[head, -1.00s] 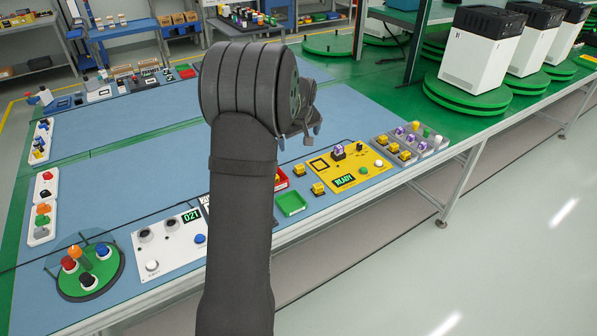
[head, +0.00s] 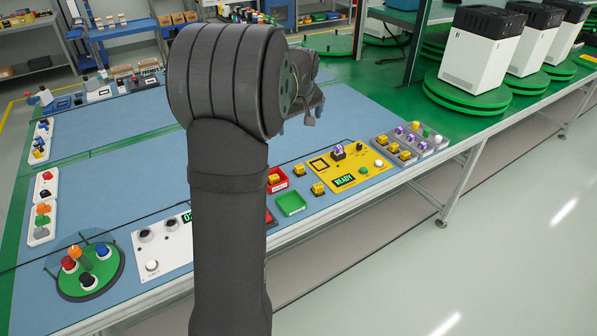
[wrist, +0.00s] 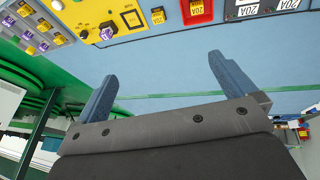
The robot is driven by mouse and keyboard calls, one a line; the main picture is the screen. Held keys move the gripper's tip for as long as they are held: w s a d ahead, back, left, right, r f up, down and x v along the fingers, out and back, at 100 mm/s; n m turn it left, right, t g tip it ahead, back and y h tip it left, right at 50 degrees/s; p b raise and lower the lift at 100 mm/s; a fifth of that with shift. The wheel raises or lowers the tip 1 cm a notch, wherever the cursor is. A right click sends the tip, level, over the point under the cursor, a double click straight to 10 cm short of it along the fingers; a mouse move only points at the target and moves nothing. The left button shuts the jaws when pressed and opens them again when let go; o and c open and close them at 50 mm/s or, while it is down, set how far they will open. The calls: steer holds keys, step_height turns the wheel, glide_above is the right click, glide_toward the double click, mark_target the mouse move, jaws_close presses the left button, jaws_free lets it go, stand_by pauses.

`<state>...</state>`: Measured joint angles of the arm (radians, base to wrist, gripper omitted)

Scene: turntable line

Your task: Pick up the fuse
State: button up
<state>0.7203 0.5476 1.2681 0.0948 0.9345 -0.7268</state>
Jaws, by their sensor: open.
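Several small yellow fuses show; which one the task means I cannot tell. In the head view one yellow fuse (head: 318,189) stands on the blue mat by the yellow panel (head: 372,168), and another (head: 299,170) stands behind it. A further fuse (head: 274,179) lies in the red tray (head: 283,185); in the wrist view this fuse (wrist: 196,9) reads 20A. A purple fuse (head: 338,149) sits upright on the panel. My gripper (wrist: 165,88) is open and empty above the mat, apart from every fuse. In the head view its fingers (head: 312,112) are partly hidden by my wrist.
A grey holder (head: 433,145) with yellow and purple fuses and buttons stands right of the panel. A green tray (head: 291,204) is at the front edge. A white panel (head: 165,247) and a round green turntable (head: 112,279) are at left. The middle mat is clear.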

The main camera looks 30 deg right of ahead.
steer(key=shift+s+a+r, duration=0.1)
steer(key=shift+s+r, duration=0.1)
steer(key=shift+r, duration=0.35)
steer(key=shift+c, duration=0.4)
steer(key=c, duration=1.1)
